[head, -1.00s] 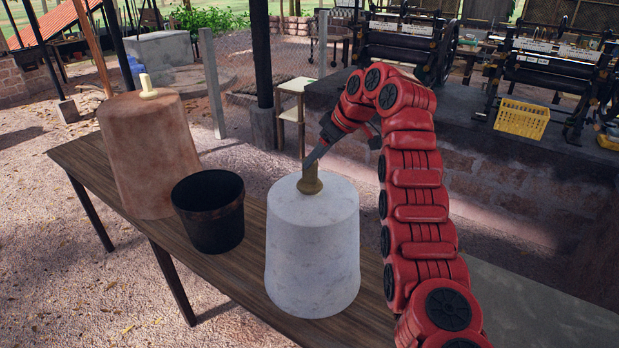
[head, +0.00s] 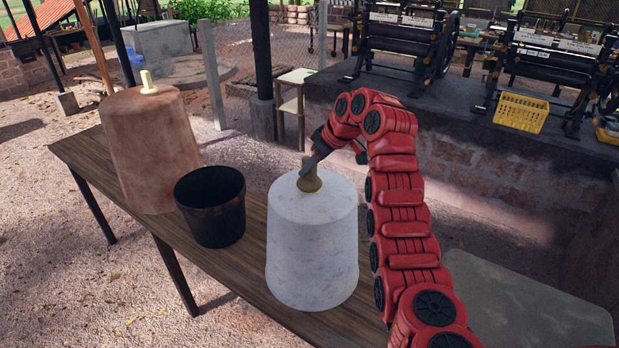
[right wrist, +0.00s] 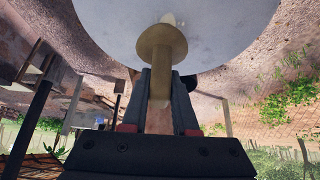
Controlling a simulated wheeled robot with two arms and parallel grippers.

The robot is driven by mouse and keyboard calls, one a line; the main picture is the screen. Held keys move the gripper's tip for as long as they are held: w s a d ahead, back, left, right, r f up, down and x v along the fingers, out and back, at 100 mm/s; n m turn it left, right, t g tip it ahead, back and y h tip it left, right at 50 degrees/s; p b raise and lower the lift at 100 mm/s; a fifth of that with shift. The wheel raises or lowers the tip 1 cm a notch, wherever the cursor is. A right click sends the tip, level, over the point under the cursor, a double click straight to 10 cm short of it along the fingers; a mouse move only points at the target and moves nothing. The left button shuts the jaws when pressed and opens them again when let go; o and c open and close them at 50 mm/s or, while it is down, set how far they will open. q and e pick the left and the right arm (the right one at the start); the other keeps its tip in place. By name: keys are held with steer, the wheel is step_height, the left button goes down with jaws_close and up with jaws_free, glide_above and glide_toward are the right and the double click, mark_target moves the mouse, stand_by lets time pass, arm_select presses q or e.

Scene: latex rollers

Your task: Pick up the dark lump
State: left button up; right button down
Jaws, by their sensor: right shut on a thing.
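The dark lump (head: 309,180) is an olive-brown, mushroom-like piece with a narrow stem and a wide base. It stands on top of a pale grey-white drum (head: 312,245) and seems to touch it. My right gripper (head: 311,171) comes down to it from the upper right, shut on its stem. In the right wrist view, the lump's broad round part (right wrist: 162,47) shows beyond the fingertips, and its stem runs back between my right gripper's two fingers (right wrist: 160,84). My left gripper is not in view.
A black bucket (head: 211,212) stands left of the drum on a long wooden table (head: 245,270). Behind it is a brown drum (head: 152,150) with a cream lump (head: 148,82) on top. Roller machines and a yellow crate (head: 521,114) are at the back right.

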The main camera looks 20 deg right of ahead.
mark_target(307, 158)
stand_by(0.4)
steer(key=shift+r+b, duration=0.2)
steer(key=shift+b, duration=0.15)
steer(key=shift+r+b, duration=1.05)
steer(key=shift+r, duration=0.4)
steer(key=s+d+b, duration=0.2)
steer(key=shift+s+r+b, duration=0.15)
steer(key=shift+s+b, duration=0.05)
steer(key=shift+b, duration=0.1)
steer(key=shift+s+d+r+b, duration=0.1)
steer(key=shift+s+d+b, duration=0.3)
steer(key=shift+b, duration=0.25)
steer(key=s+d+r+b, duration=0.1)
steer(key=s+d+b, duration=0.2)
steer(key=s+d, duration=0.3)
steer(key=shift+s+d+b, duration=0.25)
steer(key=shift+s+b, duration=0.15)
steer(key=shift+s, duration=1.5)
steer(key=shift+r, duration=0.15)
